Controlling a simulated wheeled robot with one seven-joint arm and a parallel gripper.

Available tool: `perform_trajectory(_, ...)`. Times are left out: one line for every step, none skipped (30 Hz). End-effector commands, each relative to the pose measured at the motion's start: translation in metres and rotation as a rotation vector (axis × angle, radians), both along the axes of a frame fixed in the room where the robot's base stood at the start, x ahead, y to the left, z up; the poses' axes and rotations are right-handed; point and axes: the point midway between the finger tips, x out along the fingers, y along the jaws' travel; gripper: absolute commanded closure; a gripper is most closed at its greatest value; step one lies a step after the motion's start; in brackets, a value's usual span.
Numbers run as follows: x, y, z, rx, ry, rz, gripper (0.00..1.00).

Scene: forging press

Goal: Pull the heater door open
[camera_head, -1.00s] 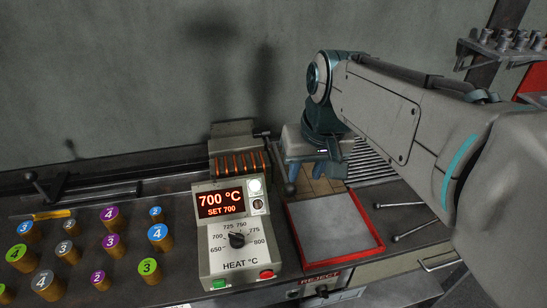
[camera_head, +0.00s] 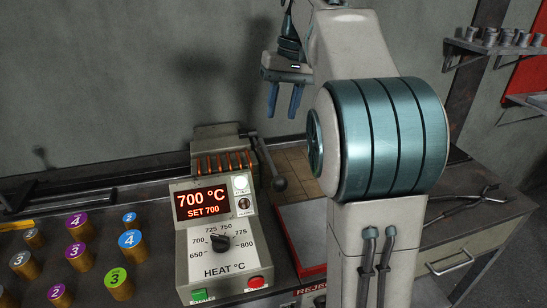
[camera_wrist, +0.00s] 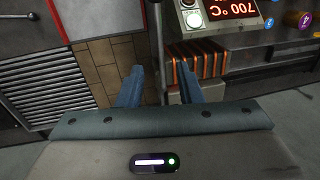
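The heater (camera_head: 222,135) is a grey box with glowing orange bars (camera_head: 222,162) at its front, behind the heat control panel (camera_head: 213,240). A dark lever (camera_head: 267,160) with a round knob (camera_head: 279,184) slants along the heater's right side. I cannot make out a separate door edge. My gripper (camera_head: 284,105) is open and empty, in the air above and right of the heater, fingers pointing down. In the wrist view, the glowing bars (camera_wrist: 200,62) show beyond the right fingertip, and the lever (camera_wrist: 157,35) runs between and beyond the two fingers.
The panel reads 700 °C, set 700. Several numbered brass cylinders (camera_head: 80,257) stand on the bench at left. A red-rimmed tray (camera_head: 302,257) is partly hidden by my arm. Tongs (camera_head: 460,203) lie at right. A rack (camera_head: 490,46) hangs at upper right. Tiles (camera_head: 297,170) lie beside the lever.

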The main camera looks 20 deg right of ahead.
Motion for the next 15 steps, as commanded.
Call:
perform_trajectory(-0.001,0.002,-0.012,0.000,0.002,0.000,0.67)
perform_trajectory(-0.001,0.003,-0.018,0.001,0.004,0.001,0.67)
perform_trajectory(-0.001,0.004,-0.026,0.000,0.003,0.000,0.67)
perform_trajectory(-0.001,0.006,-0.033,0.000,0.004,0.001,0.67)
perform_trajectory(-0.001,0.007,-0.040,0.000,0.003,0.001,0.67)
perform_trajectory(-0.001,0.008,-0.048,0.000,0.003,0.001,0.67)
perform_trajectory(-0.001,0.009,-0.055,0.000,0.003,0.000,0.67)
perform_trajectory(-0.001,0.010,-0.061,0.000,0.003,0.000,0.67)
perform_trajectory(-0.001,0.012,-0.069,0.000,0.003,0.000,0.67)
perform_trajectory(-0.001,0.013,-0.075,0.000,0.003,0.000,0.67)
perform_trajectory(-0.001,0.014,-0.080,-0.001,0.002,-0.001,0.67)
perform_trajectory(-0.001,0.015,-0.087,-0.001,0.002,-0.001,0.67)
perform_trajectory(-0.001,0.016,-0.092,-0.001,0.002,-0.001,0.67)
perform_trajectory(-0.001,0.017,-0.097,-0.001,0.002,-0.001,0.67)
perform_trajectory(-0.001,0.018,-0.102,-0.001,0.001,-0.001,0.67)
